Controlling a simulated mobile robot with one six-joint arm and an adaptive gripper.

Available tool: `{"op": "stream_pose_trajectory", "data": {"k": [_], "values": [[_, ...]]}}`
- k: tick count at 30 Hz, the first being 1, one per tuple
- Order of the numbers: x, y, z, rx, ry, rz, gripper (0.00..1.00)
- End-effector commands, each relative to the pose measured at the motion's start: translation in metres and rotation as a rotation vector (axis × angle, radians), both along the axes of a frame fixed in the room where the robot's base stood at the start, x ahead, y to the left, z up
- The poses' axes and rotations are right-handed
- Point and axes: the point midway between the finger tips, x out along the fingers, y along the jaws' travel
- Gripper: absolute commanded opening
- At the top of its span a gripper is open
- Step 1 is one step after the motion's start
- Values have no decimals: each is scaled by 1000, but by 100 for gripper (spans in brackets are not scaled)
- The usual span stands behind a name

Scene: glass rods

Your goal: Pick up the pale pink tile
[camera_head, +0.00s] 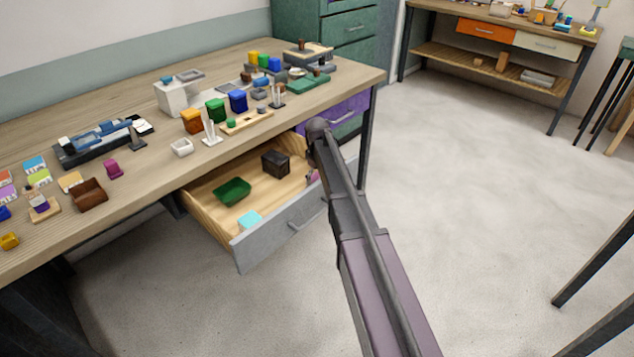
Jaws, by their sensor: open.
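I cannot make out a clearly pale pink tile. Several small coloured tiles lie at the left of the workbench; one is a peach tile (70,181). A light cyan tile (250,220) lies in the open drawer near its front. A small pinkish-purple patch (313,177) shows at the drawer's right end, partly behind my arm; I cannot tell what it is. My arm rises from the bottom right to a dark rounded joint above the drawer's right end. My gripper is not visible; my arm may hide it.
The wooden drawer (206,216) stands open under the workbench (50,252), holding a green tray (220,199) and a dark brown box (276,170). The bench top is crowded with blocks, bins and holders. Floor to the right is clear up to a dark-legged table.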

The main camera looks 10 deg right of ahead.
Motion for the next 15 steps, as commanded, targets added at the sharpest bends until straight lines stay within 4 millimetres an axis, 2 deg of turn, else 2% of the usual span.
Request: {"op": "stream_pose_trajectory", "data": {"k": [9,10,15], "values": [[0,0,0,0,0,-1,100],[0,0,0,0,0,-1,97],[0,-1,0,0,0,-1,46]]}}
